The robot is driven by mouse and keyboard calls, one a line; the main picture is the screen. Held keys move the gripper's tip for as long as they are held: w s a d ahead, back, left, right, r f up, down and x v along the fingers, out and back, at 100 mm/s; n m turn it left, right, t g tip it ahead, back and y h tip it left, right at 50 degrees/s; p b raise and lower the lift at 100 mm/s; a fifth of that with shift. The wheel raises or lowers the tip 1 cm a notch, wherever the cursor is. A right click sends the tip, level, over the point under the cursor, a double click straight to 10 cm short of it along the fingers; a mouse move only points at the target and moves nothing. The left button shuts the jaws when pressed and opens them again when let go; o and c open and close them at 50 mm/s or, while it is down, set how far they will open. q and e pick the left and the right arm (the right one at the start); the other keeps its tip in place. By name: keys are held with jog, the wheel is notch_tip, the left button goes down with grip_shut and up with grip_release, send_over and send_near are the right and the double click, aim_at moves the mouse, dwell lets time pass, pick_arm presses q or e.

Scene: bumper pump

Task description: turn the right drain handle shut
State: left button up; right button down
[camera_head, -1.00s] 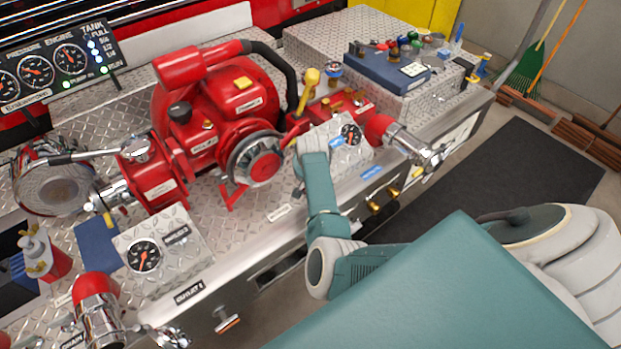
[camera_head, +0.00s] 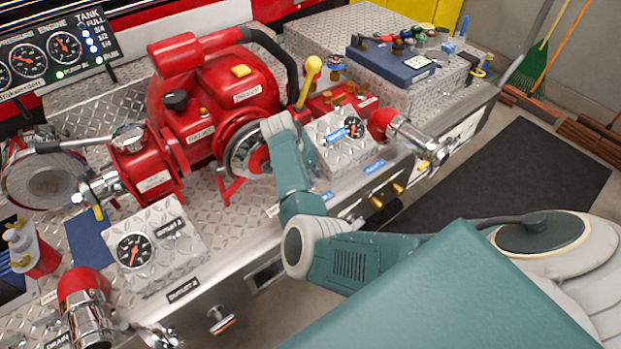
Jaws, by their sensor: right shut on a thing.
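My right gripper (camera_head: 281,126) is at the right side of the red pump (camera_head: 215,110), beside its round chrome-rimmed cap (camera_head: 243,148). My teal right arm and wrist cover the fingertips from this camera. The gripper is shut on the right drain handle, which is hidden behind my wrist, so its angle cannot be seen. A yellow-knobbed lever (camera_head: 312,68) stands upright just behind the gripper. My left gripper is not in view.
A gauge box (camera_head: 338,145) stands close to the right of my wrist, with a red and chrome outlet (camera_head: 408,133) beyond it. Another gauge box (camera_head: 152,247) is at the left. A blue box (camera_head: 390,65) sits at the back right.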

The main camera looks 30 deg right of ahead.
jog(key=shift+m, duration=0.3)
jog(key=c, duration=1.7)
grip_release()
jog(key=shift+o, duration=0.2)
jog(key=shift+a+r, duration=0.1)
jog(key=v, duration=0.7)
jog(key=shift+w+a+r, duration=0.1)
